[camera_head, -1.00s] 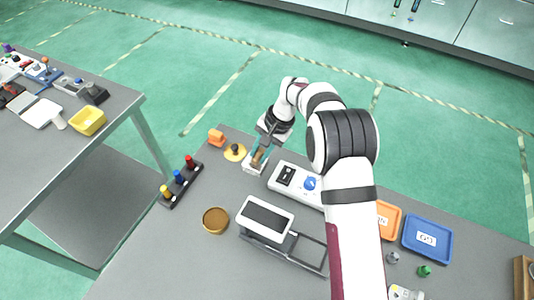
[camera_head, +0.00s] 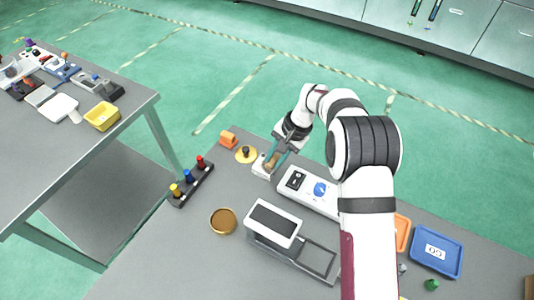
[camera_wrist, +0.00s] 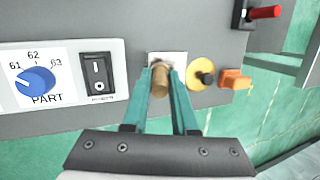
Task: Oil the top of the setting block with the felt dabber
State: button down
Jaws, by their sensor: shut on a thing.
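My gripper (camera_wrist: 160,90) is shut on a brown, roughly cylindrical piece, the felt dabber (camera_wrist: 160,80). The dabber also shows between the teal fingers in the head view (camera_head: 271,163). A small white block (camera_wrist: 172,56), which looks like the setting block, lies at the dabber's far end. In the head view this white block (camera_head: 260,169) is partly hidden by my gripper. The dabber's end is over or against the block; I cannot tell whether they touch. The dabber's lower tip is hidden.
Beside the block are a yellow disc with a dark knob (camera_wrist: 201,76), an orange piece (camera_wrist: 235,79) and a white switch panel with a blue dial (camera_wrist: 35,83). A round amber dish (camera_head: 223,221) and a grey-white device (camera_head: 273,223) stand nearer.

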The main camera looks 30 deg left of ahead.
jog(key=shift+d+f, duration=0.15)
jog(key=shift+d, duration=0.65)
notch_tip(320, 180, up, 8)
dwell(0.7)
